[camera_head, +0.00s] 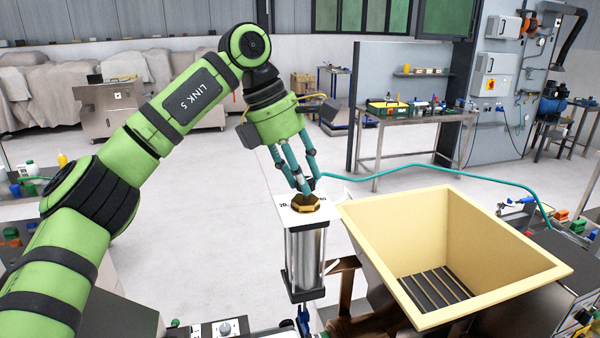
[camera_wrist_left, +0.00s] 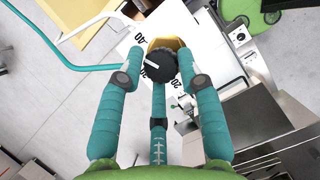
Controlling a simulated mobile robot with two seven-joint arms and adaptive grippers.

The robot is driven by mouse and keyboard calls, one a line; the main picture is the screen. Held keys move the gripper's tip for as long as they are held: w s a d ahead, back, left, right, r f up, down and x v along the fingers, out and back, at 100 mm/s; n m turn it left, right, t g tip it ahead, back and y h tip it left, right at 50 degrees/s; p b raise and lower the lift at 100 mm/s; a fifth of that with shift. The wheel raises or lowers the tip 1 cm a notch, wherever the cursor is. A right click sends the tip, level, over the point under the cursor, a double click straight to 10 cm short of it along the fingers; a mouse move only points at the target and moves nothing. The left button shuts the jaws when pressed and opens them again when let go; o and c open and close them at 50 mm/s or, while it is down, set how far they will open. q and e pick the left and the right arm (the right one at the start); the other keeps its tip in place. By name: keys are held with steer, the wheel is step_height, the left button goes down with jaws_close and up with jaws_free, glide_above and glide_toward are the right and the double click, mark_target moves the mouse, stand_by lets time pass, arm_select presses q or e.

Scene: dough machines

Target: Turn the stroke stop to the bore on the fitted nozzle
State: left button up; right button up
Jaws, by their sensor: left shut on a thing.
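The stroke stop is a black ribbed knob (camera_wrist_left: 161,66) with a white pointer line, above a brass hexagonal piece (camera_head: 308,204). The brass piece also shows in the left wrist view (camera_wrist_left: 165,43). It sits on a white scale plate (camera_head: 287,214) on top of an upright metal cylinder (camera_head: 305,256). The numbers 40 and 20 are legible on the plate in the left wrist view (camera_wrist_left: 120,44); another number near the pointer is partly hidden. My left gripper (camera_head: 304,187) reaches down from above, its teal fingers shut around the knob. I cannot make out the fitted nozzle. My right gripper is out of view.
A cream hopper (camera_head: 456,302) with a slatted bottom stands close right of the cylinder. A teal hose (camera_head: 430,163) runs behind it. A workbench (camera_head: 415,117) with parts stands further back. Open floor (camera_head: 210,225) lies left of the cylinder.

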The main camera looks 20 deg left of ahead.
arm_select(q)
steer(key=shift+d+r+m, duration=0.1)
steer(key=shift+r+m, duration=0.2)
steer(key=shift+r, duration=0.05)
steer(key=o, duration=1.1)
steer(key=shift+c, duration=0.2)
steer(key=shift+d, duration=0.1)
steer(key=shift+s+f, duration=0.1)
steer(key=v, duration=1.2)
